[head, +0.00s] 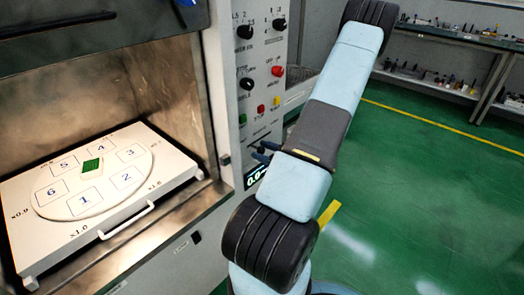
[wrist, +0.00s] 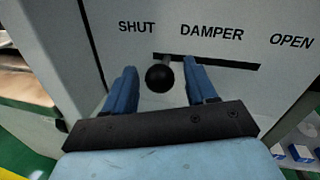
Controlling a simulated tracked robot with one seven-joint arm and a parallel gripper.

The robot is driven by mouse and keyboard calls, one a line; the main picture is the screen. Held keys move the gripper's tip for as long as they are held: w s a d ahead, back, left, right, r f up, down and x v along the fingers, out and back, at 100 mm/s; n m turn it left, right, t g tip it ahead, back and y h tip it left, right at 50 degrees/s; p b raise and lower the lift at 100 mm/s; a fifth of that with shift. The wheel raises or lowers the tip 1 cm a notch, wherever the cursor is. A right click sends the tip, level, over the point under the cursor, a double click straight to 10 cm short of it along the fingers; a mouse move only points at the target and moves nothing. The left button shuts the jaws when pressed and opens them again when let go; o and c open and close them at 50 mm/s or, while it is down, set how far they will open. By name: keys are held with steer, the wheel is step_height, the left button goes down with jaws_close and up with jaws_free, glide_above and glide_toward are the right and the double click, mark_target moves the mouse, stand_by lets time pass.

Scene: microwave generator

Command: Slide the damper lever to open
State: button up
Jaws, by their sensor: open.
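The damper lever (wrist: 160,78) has a black ball knob. In the wrist view it stands at the left end of a dark horizontal slot (wrist: 225,63), near the SHUT label. The DAMPER label is above the slot and OPEN is at its right. My gripper (wrist: 159,70) is open, its two blue fingers on either side of the knob, with a visible gap on each side. In the head view my gripper (head: 264,152) shows only in part beside the control panel, behind my arm. The lever cannot be made out there.
The control panel (head: 258,70) carries knobs, buttons and a lit display. At left is an open chamber (head: 160,85) with a white numbered tray (head: 25,250) and its handle (head: 127,220). Shelves (head: 430,75) stand at the back right. Green floor is clear at right.

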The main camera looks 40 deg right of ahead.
steer(key=shift+w+a, duration=0.15)
steer(key=shift+w, duration=0.3)
jaws_close()
stand_by(0.3)
